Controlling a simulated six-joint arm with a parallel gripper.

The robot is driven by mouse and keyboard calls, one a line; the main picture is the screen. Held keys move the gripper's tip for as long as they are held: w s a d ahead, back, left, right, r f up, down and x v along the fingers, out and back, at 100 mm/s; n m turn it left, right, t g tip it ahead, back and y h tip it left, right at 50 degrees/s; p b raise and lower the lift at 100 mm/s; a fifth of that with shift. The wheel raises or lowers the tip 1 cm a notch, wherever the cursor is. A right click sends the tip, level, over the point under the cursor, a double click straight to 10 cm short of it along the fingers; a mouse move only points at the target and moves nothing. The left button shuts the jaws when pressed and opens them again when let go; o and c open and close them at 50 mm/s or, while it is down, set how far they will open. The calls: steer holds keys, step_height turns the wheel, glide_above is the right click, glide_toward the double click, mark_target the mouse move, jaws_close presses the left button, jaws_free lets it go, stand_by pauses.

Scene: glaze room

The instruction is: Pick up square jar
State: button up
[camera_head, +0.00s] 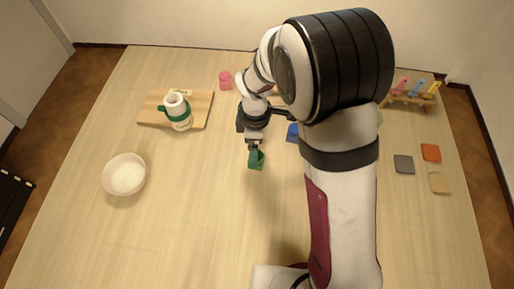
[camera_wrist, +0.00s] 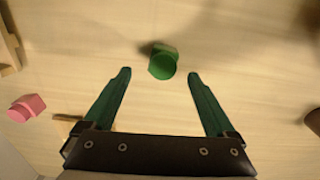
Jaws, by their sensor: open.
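A small green jar (camera_head: 257,161) stands on the table just below my gripper (camera_head: 253,147). In the wrist view the green jar (camera_wrist: 162,63) shows a round top and a partly hidden body with angular edges. It lies ahead of and between the tips of my gripper (camera_wrist: 159,75), which is open and empty, with no visible contact. A pink jar (camera_head: 225,80) stands farther back; it also shows at the left of the wrist view (camera_wrist: 27,108). A blue object (camera_head: 292,132) is partly hidden behind my arm. I cannot tell for sure which jar is square.
A wooden board (camera_head: 148,115) holds a white and green mug (camera_head: 177,110) at the back left. A white bowl (camera_head: 124,175) stands at left. Grey (camera_head: 404,164), orange (camera_head: 431,152) and tan (camera_head: 439,183) tiles lie at right, near a rack (camera_head: 411,97). The front left table is clear.

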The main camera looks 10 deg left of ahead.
mark_target(260, 167)
steer(key=f, duration=0.4)
steer(key=shift+s+f, duration=0.2)
steer(key=shift+f, duration=0.05)
jaws_close()
